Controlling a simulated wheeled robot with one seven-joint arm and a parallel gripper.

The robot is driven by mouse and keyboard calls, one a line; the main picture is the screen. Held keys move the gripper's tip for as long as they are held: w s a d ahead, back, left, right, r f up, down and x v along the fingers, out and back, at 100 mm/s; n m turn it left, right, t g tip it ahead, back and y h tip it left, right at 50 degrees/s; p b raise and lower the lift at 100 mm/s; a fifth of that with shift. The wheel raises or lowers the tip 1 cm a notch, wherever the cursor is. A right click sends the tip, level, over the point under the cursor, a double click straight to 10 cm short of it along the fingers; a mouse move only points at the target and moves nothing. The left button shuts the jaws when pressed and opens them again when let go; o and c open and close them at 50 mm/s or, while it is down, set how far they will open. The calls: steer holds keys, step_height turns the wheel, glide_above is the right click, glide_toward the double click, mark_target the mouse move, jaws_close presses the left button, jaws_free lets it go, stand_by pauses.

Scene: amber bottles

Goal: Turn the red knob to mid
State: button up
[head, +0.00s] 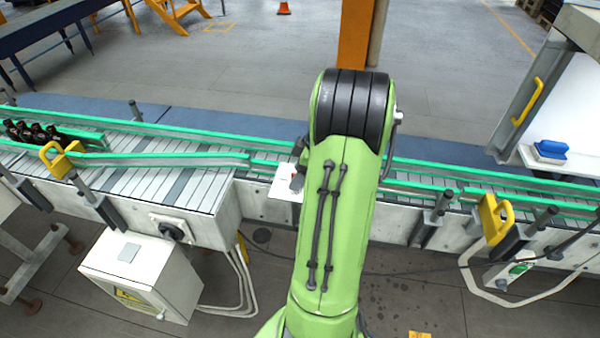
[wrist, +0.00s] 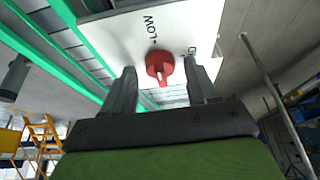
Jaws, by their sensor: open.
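The red knob (wrist: 160,66) sits on a white panel (wrist: 120,35) in the wrist view. Its narrow grip points towards the bottom of the picture. The panel reads "LOW" above the knob; another label at right is partly hidden by a finger. My gripper (wrist: 159,68) is open, with one finger on each side of the knob and gaps visible between. Whether the fingertips reach the knob's depth is hard to tell. In the head view the white panel (head: 284,190) shows left of my green arm, which hides most of the gripper and knob.
A conveyor with green rails (head: 180,158) runs across the head view, with dark bottles (head: 35,132) at far left. Yellow brackets (head: 494,218) stand along it. A grey control box (head: 140,275) stands below at left. A blue object (head: 550,150) lies at right.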

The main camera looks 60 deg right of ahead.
steer(key=c, duration=1)
steer(key=shift+m+b, duration=0.3)
steer(key=shift+b, duration=0.05)
steer(key=m+h+b, duration=0.1)
steer(key=m, duration=0.1)
steer(key=m+b, duration=0.1)
steer(key=shift+a+m+t+h+b, duration=0.2)
steer(key=shift+m+t+h+b, duration=0.1)
steer(key=shift+m+h, duration=0.1)
steer(key=m+h+b, duration=0.1)
steer(key=m+b, duration=0.1)
steer(key=m, duration=0.2)
steer(key=shift+a+m+h, duration=0.1)
steer(key=shift+m+h, duration=0.2)
steer(key=shift+h, duration=0.1)
steer(key=m+g+h+b, duration=0.1)
steer(key=m, duration=0.3)
steer(key=shift+w+a+b, duration=0.1)
steer(key=shift+a+b, duration=0.05)
steer(key=shift+b, duration=0.15)
steer(key=m+g+h, duration=0.1)
steer(key=m, duration=0.3)
steer(key=shift+g, duration=0.4)
steer(key=shift+m, duration=0.5)
